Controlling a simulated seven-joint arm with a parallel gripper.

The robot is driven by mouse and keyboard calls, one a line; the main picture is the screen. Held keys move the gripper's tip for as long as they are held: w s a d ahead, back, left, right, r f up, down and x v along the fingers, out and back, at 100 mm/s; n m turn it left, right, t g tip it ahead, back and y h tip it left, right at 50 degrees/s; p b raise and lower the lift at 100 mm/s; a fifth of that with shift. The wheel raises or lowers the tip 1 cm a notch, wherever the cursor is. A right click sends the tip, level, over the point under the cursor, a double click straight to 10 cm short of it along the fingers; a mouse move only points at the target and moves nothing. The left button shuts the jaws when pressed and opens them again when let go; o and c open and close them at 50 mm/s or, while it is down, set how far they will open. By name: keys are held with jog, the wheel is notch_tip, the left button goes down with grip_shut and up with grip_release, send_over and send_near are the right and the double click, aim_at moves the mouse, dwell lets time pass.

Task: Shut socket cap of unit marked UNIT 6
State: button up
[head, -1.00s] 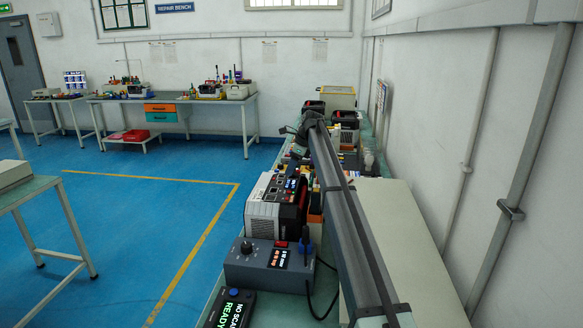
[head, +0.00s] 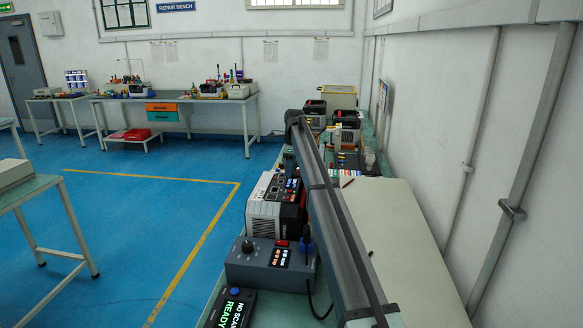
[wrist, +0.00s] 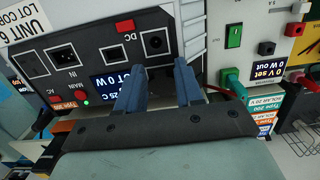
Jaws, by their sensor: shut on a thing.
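The unit marked UNIT 6 (wrist: 85,60) fills the upper left of the wrist view. Its label (wrist: 28,35) is at the top left corner. In the head view my arm hides the gripper.
Coloured type labels (wrist: 262,115) lie below. In the head view, a grey box (head: 268,265) stands on the bench in front.

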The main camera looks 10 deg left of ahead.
jog(key=shift+a+f+h, duration=0.15)
jog(key=shift+f+h, duration=0.05)
jog(key=shift+h, duration=0.4)
jog(key=o, duration=1)
jog(key=shift+r, duration=0.1)
notch_tip(320, 180, up, 14)
jog(key=shift+f, duration=0.2)
